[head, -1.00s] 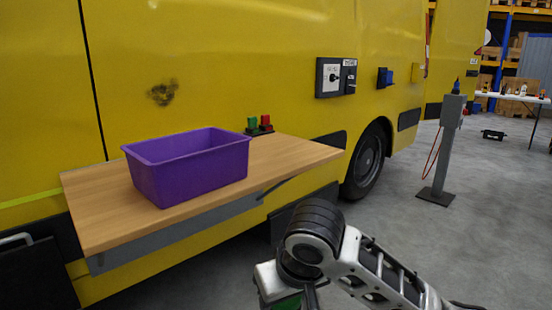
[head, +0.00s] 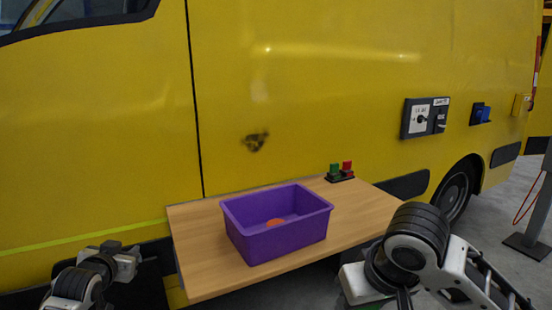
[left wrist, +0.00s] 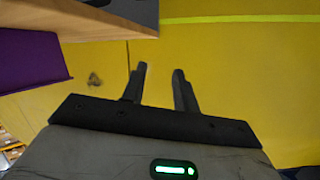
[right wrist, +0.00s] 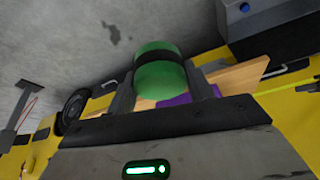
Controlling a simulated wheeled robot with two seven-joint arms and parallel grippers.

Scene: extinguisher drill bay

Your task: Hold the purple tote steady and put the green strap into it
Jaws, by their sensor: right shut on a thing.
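The purple tote (head: 287,243) stands upright on the wooden shelf, with a small orange thing (head: 275,222) inside. The tote's wall also shows at the left of the left wrist view (left wrist: 30,58). My left gripper (head: 132,257) is left of the shelf and apart from the tote. Its fingers are open and empty in the left wrist view (left wrist: 160,80). My right gripper (right wrist: 164,90) is shut on the green strap (right wrist: 158,78), a green roll with a dark band, held in front of the shelf. In the head view the strap is mostly hidden.
The wooden shelf (head: 205,262) sticks out from the yellow vehicle (head: 310,100). A small holder with green and red pieces (head: 341,176) sits at its back. The shelf is bare right of the tote. A grey post (head: 540,215) stands at far right.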

